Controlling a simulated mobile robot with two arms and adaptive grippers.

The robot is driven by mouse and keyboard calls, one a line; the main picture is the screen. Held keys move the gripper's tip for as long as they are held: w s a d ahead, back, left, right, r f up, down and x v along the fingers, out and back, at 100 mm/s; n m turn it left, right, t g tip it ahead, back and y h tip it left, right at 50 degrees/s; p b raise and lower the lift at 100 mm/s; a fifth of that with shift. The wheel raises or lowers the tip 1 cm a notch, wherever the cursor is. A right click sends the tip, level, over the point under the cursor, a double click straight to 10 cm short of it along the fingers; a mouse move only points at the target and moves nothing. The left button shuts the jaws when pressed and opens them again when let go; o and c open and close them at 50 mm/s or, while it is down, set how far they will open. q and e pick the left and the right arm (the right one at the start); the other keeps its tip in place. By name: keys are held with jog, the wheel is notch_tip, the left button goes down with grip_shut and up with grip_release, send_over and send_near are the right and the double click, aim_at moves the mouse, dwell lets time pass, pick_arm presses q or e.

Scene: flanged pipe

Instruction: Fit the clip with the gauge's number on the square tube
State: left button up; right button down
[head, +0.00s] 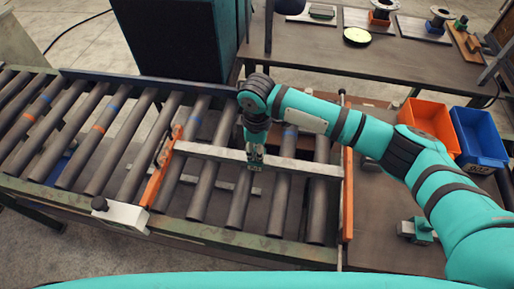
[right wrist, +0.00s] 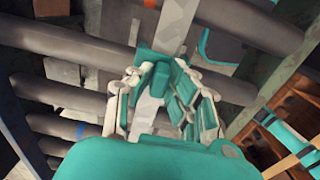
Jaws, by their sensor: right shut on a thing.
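The square tube (head: 300,165) is a long pale grey bar lying across the roller conveyor. It also runs up the middle of the right wrist view (right wrist: 174,32). My right gripper (head: 256,158) points down at the tube left of its middle. In the right wrist view its fingers (right wrist: 157,100) are closed around a small teal block (right wrist: 156,78), which looks like a clip. The block is at the tube, but I cannot tell whether it is seated on it. My left gripper is not in view.
Orange rails (head: 166,165) (head: 347,195) stand near the tube's two ends. An orange bin (head: 427,118) and a blue bin (head: 478,138) stand at the right. A grey and teal device (head: 418,231) sits on the right table. A white box (head: 120,213) is on the conveyor's front edge.

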jog(key=shift+f, duration=0.25)
jog(key=c, duration=1.2)
grip_release()
notch_tip(320, 180, up, 12)
jog(key=shift+a, duration=0.1)
